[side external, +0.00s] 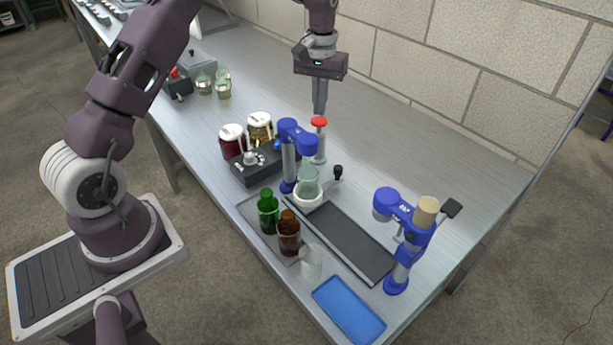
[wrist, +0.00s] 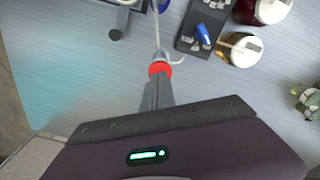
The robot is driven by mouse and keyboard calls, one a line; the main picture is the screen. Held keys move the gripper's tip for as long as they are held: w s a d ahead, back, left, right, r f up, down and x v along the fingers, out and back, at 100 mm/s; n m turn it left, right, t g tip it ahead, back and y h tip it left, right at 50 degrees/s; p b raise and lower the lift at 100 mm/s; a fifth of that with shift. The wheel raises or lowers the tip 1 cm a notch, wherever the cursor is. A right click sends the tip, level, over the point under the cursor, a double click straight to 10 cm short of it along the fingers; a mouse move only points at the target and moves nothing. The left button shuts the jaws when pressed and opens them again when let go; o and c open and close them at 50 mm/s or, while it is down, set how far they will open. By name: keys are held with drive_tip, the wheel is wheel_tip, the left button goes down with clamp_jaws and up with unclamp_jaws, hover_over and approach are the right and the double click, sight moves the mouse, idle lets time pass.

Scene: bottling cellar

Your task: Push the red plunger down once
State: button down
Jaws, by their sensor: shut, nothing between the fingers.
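The red plunger (side external: 319,121) is a round red cap on a pale upright stem, beside a blue post stand on the metal bench. It also shows in the wrist view (wrist: 160,68), just past my fingertips. My gripper (side external: 319,112) is shut and empty, pointing down, with its fingertips right at the top of the red cap. In the wrist view the closed fingers (wrist: 155,84) overlap the cap's near edge. I cannot tell whether they touch it.
Jars (side external: 260,127) and a dark control box (side external: 258,165) stand further left. Bottles (side external: 289,232), a blue tray (side external: 348,309) and another blue stand (side external: 398,270) are nearer the front. The bench behind the plunger is clear.

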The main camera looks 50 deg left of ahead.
sight(319, 119)
drive_tip(key=shift+f, duration=0.3)
drive_tip(key=shift+f, duration=1.5)
drive_tip(key=shift+r, duration=1.8)
drive_tip(key=shift+r, duration=0.1)
wheel_tip(319, 119, up, 4)
drive_tip(key=shift+r, duration=0.45)
